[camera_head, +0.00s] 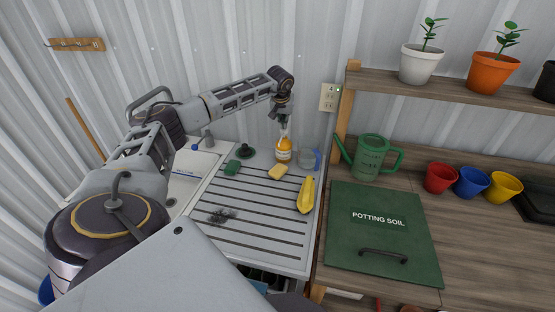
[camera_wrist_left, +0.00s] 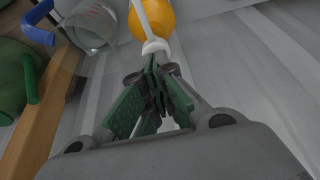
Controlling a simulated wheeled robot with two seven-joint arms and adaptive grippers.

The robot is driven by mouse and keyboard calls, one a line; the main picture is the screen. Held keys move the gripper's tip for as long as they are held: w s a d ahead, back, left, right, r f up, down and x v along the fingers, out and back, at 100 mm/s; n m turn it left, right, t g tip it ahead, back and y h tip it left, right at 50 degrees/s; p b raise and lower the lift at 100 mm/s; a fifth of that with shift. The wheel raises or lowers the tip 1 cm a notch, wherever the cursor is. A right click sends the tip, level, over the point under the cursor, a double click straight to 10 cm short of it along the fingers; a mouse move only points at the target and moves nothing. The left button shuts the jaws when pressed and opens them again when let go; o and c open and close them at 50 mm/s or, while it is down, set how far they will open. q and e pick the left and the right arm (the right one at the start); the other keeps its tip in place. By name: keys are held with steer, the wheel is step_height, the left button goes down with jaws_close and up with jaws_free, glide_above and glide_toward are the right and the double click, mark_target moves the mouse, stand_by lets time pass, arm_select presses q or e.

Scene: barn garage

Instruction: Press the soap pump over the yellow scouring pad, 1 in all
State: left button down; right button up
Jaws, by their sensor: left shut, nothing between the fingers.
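The soap pump (camera_head: 284,153) is a clear bottle of orange soap standing upright on the ribbed drainboard (camera_head: 245,236). The yellow scouring pad (camera_head: 278,172) lies flat just in front of the bottle. My left gripper (camera_head: 283,117) is shut, fingers pointing down directly above the pump. In the left wrist view, the closed green fingertips (camera_wrist_left: 154,68) are at the white pump head (camera_wrist_left: 156,46), with the orange soap (camera_wrist_left: 152,18) beyond. I cannot tell whether they touch it. My right gripper is not in view.
A clear cup with a blue handle (camera_head: 308,158) stands right of the bottle. A yellow squash-like item (camera_head: 306,195), a green pad (camera_head: 232,168), a dark stopper (camera_head: 245,152) and a dark tangled scrubber (camera_head: 222,215) lie on the drainboard. A green watering can (camera_head: 370,158) stands farther right.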

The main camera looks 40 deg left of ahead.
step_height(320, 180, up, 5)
steer(key=p, duration=0.4)
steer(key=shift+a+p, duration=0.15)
steer(key=shift+p, duration=0.2)
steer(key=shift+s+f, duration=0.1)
stand_by(0.7)
